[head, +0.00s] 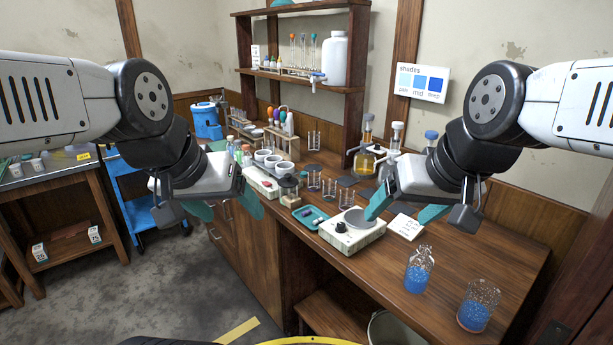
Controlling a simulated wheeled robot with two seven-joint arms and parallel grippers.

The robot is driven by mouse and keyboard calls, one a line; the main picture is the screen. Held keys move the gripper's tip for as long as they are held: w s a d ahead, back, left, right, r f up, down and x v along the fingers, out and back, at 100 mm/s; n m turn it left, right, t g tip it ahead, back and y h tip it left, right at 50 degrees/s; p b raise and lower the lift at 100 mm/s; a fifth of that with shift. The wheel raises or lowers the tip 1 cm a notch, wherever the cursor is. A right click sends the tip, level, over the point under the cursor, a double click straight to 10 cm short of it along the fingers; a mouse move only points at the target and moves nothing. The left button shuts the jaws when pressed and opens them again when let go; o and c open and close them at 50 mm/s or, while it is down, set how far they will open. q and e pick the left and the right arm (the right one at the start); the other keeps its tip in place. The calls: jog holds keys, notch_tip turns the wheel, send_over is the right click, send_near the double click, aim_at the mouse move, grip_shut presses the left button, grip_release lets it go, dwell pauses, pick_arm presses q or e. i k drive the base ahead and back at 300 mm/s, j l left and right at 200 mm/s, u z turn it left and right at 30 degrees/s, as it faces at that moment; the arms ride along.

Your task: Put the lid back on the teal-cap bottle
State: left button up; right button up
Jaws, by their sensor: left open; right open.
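I cannot make out a teal-cap bottle or its loose lid with certainty. An open clear bottle (418,270) with blue liquid stands upright on the right part of the bench, with no lid on it. My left gripper (228,206) is open with teal fingers, over the bench's left front edge. My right gripper (406,209) is open and empty, above the bench beside the hotplate. Neither touches a bottle.
A white hotplate (352,236) with a grey top sits mid-bench, and a teal tray (302,225) with small items lies left of it. A beaker (478,305) of blue liquid stands at the right front. Tall flasks (367,155) stand behind.

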aim_at(420, 263)
jog(key=i+j+z, duration=0.1)
jog(key=z, duration=0.35)
jog(key=j+z, duration=0.15)
jog(key=z, duration=0.3)
jog(key=i+j+z, duration=0.1)
jog(key=z, duration=0.35)
jog(key=j+z, duration=0.3)
jog(key=j, duration=0.55)
jog(key=j+z, duration=0.25)
jog(key=j, duration=0.6)
jog(key=k+j+z, duration=0.1)
jog(key=j+z, duration=0.2)
jog(key=j, duration=0.5)
jog(key=k+j, duration=0.1)
jog(key=j, duration=0.5)
jog(key=k+j, duration=0.1)
jog(key=j, duration=0.45)
